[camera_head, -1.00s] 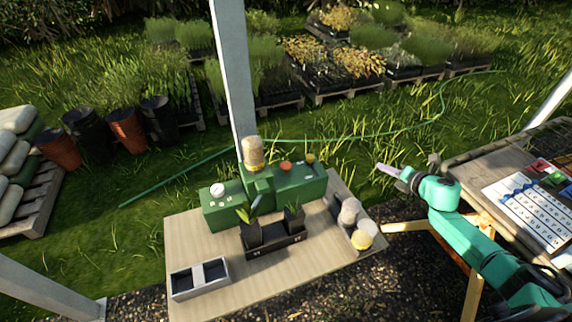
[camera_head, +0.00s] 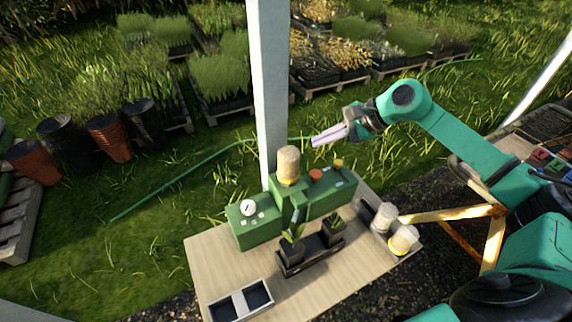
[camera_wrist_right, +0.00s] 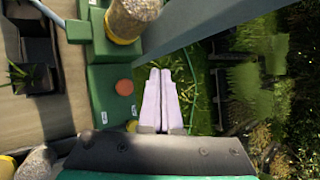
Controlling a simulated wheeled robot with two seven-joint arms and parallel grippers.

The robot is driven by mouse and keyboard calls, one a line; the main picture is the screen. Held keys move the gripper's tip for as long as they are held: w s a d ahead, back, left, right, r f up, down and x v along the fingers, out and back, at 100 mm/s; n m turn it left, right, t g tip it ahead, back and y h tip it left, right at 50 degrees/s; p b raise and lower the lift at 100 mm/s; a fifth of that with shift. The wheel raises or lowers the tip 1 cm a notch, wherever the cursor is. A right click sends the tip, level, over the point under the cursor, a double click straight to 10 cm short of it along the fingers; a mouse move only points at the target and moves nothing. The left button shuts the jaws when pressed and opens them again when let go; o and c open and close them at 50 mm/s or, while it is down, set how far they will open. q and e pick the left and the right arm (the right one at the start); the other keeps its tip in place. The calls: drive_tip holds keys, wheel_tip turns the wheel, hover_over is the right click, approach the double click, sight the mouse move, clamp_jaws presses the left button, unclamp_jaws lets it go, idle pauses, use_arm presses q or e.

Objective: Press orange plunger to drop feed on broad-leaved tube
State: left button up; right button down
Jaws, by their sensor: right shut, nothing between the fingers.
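My right gripper (camera_head: 328,137) is shut and empty, raised beyond the back right of the green dispenser (camera_head: 255,231). The orange plunger (camera_head: 315,174) is a round button on its top, right of the feed-filled hopper (camera_head: 288,165). In the right wrist view the plunger (camera_wrist_right: 124,87) lies left of my shut fingertips (camera_wrist_right: 160,72), apart from them. Two dark tubes with plants, the left tube (camera_head: 290,253) and the right tube (camera_head: 332,234), stand in a black holder before the dispenser. Which is broad-leaved is hard to tell. My left gripper is out of view.
A white knob (camera_head: 248,207) and a yellow knob (camera_head: 338,163) also sit on the dispenser. A pale post (camera_head: 268,90) rises behind the dispenser.

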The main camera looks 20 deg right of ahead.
sight(320, 173)
drive_tip(key=f, duration=0.1)
drive_tip(key=f+b, duration=0.1)
drive_tip(key=f, duration=0.1)
drive_tip(key=shift+s+d+f+b, duration=0.1)
drive_tip(key=shift+d+f+b, duration=0.1)
drive_tip(key=shift+d+b, duration=0.15)
wheel_tip(320, 173, down, 5)
drive_tip(key=b, duration=0.3)
drive_tip(key=shift+s+d, duration=0.1)
drive_tip(key=shift+d, duration=0.05)
drive_tip(key=shift+f+b, duration=0.2)
drive_tip(key=shift+b, duration=0.25)
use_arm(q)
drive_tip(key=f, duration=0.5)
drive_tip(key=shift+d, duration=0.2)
use_arm(e)
drive_tip(key=shift+r, duration=0.1)
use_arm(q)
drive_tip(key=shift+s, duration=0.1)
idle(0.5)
